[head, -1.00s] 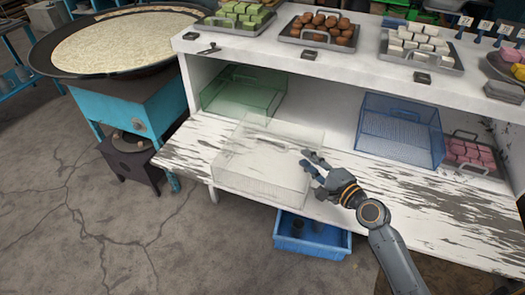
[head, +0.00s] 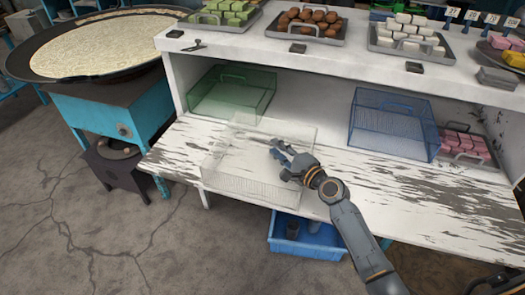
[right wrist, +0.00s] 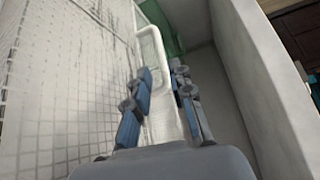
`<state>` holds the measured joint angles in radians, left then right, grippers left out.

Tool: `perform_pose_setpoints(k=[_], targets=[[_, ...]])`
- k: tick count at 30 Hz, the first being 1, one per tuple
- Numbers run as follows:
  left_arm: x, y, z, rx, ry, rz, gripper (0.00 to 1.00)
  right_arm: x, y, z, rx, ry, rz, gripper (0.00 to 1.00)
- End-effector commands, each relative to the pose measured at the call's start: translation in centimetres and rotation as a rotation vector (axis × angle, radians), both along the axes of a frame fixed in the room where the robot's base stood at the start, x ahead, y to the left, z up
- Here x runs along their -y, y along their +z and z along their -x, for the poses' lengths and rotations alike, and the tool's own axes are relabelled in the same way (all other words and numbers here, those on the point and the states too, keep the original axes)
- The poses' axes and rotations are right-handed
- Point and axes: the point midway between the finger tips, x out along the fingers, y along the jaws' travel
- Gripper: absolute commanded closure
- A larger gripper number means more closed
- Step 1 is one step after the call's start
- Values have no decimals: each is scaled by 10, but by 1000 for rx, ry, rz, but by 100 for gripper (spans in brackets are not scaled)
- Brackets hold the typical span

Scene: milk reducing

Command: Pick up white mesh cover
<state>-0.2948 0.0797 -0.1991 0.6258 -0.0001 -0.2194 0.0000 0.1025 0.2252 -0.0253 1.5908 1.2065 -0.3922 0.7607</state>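The white mesh cover (head: 238,182) is a see-through box with a handle on top. It sits on the worn white lower shelf near its front edge. My right gripper (head: 279,149) is over the cover's top, near the handle. In the right wrist view the white handle (right wrist: 153,62) runs between the two fingers of my right gripper (right wrist: 160,82), with a gap beside it; the fingers look open. The mesh wall (right wrist: 55,95) fills the left of that view. My left gripper is not in view.
A green mesh cover (head: 232,92) stands behind, and a blue mesh cover (head: 392,122) to the right, on the same shelf. The upper counter (head: 345,62) overhangs the shelf's back. A blue bin (head: 305,243) is below. The shelf's right front is clear.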

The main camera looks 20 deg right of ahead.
Motion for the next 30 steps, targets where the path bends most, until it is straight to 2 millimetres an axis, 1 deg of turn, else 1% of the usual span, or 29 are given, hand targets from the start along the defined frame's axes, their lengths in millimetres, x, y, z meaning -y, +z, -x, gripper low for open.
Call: perform_pose_setpoints(k=[2, 9, 12, 20, 21, 24, 30], targets=[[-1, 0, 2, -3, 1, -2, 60, -1, -1, -6, 0, 0, -1, 78], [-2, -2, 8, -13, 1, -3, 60, -8, -5, -40, 0, 0, -1, 78], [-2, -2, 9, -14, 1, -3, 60, -11, -6, -48, 1, 0, -1, 78], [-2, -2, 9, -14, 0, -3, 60, -12, -7, -51, -1, 0, 1, 78], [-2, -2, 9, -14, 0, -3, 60, -12, -6, -51, -1, 0, 1, 82], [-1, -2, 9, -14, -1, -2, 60, -12, -6, -51, -1, 0, 1, 100], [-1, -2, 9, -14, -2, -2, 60, -12, -7, -51, -1, 0, 0, 100]])
